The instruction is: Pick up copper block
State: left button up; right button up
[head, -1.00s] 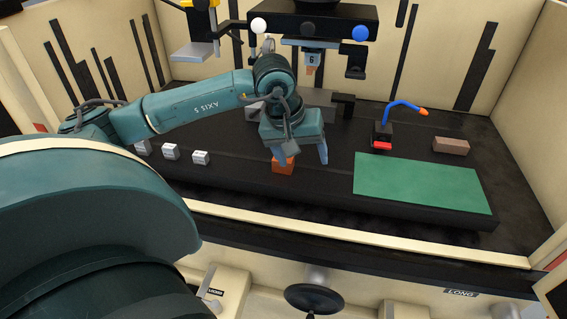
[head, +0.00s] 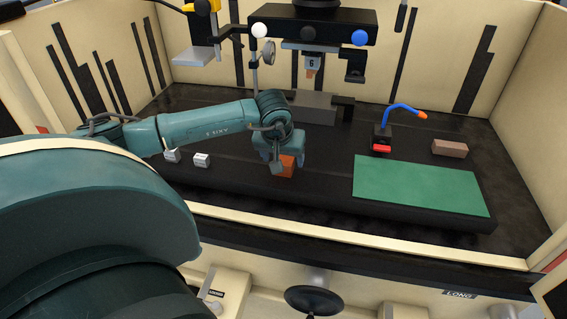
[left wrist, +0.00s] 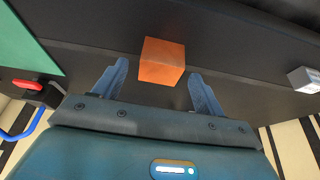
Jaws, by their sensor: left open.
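The copper block (head: 287,167) is an orange-brown cube on the black platform, partly hidden behind my left gripper in the head view. In the left wrist view the copper block (left wrist: 162,61) stands just beyond the fingertips, roughly centred between them. My left gripper (left wrist: 160,80) is open and empty, with a finger on each side of the block's line and a gap to each. In the head view my left gripper (head: 286,165) is low at the block. My right gripper is not in view.
A green mat (head: 425,185) lies to the right on the platform. White cubes (head: 202,160) sit to the left. A black holder with a blue hose (head: 400,105), a brown block (head: 450,147) and an overhead machine head (head: 312,28) stand around.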

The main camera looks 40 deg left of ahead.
pick_arm(q)
jog(key=shift+x, duration=1)
jog(key=c, duration=1.5)
jog(key=shift+w+r, duration=0.1)
grip_shut()
